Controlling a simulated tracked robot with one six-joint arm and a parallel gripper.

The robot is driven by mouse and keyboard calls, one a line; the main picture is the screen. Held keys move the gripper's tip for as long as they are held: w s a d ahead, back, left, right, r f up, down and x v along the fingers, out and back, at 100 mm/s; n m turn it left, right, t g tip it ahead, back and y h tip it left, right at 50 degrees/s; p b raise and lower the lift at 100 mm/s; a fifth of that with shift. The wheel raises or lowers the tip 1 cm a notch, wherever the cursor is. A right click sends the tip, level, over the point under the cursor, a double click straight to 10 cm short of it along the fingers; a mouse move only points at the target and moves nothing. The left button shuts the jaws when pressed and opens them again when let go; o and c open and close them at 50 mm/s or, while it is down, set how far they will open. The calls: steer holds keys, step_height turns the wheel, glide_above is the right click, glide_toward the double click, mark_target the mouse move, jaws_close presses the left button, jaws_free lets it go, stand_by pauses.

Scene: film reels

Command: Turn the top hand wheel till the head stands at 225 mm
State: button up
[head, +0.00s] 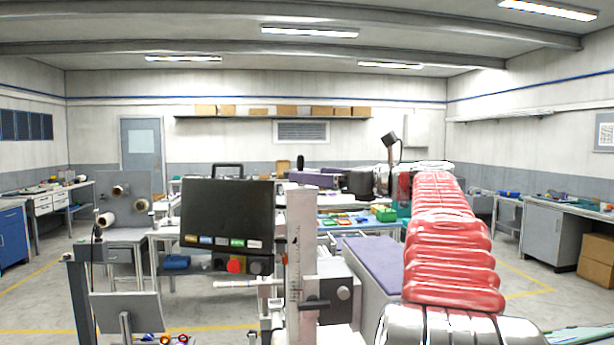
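A pale upright column (308,235) with a graduated scale (294,255) stands in the middle of the head view, right of a black panel. The scale's figures are too small to read. A small black upright knob (300,162) shows above the column's top and may be the handle of the top hand wheel; the wheel itself I cannot make out clearly. A black lever (314,304) and a grey block with a round knob (343,292) sit lower on the column. My gripper (358,184), dark, is right of the column top, apart from the knob in the picture; its fingers are not clear.
The black panel (227,212) with coloured labels and a red button (234,265) stands close left of the column. Film reels (107,219) hang at left.

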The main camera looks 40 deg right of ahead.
mark_target(308, 170)
steer(key=shift+w+a, duration=0.15)
steer(key=shift+w, duration=0.6)
steer(key=shift+w+a, duration=0.15)
steer(key=shift+w, duration=0.6)
steer(key=c, duration=1.1)
